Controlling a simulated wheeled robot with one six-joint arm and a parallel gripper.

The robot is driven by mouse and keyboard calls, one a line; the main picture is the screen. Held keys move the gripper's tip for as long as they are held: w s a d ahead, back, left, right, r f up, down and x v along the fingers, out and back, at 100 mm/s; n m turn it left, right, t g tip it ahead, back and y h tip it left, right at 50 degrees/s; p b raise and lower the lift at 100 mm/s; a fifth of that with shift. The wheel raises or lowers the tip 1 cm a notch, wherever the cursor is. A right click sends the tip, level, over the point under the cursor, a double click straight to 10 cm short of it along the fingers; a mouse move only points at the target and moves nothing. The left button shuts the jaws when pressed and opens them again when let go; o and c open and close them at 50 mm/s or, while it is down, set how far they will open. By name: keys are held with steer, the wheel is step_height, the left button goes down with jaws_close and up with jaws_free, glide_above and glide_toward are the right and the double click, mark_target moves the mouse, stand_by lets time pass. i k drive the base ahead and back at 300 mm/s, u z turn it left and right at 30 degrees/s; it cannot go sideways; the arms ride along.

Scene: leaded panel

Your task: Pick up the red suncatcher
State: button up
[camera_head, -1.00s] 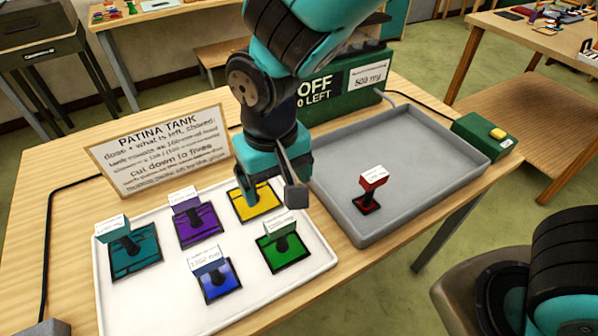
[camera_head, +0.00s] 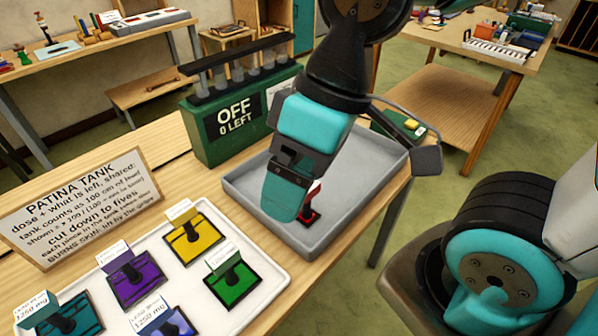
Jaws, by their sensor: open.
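The red suncatcher (camera_head: 309,216) stands in the grey tray (camera_head: 262,227), a small red piece on a dark base. My gripper partly hides it, including most of its tag. My gripper (camera_head: 283,200) is over the tray, just left of and in front of the suncatcher in the picture. Its jaws are open, and I see nothing held in them. I cannot tell whether a finger touches the suncatcher.
A white tray (camera_head: 262,296) at the front left holds yellow, purple, green, teal and blue suncatchers with tags. A sign (camera_head: 80,205) stands behind it. A green box (camera_head: 215,135) reading OFF, 0 LEFT stands behind the grey tray. A yellow button (camera_head: 411,124) is beyond it.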

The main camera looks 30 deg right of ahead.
mark_target(308, 216)
steer(key=z, duration=1.85)
steer(key=k, duration=0.7)
steer(key=u, duration=1.2)
steer(key=i, duration=0.5)
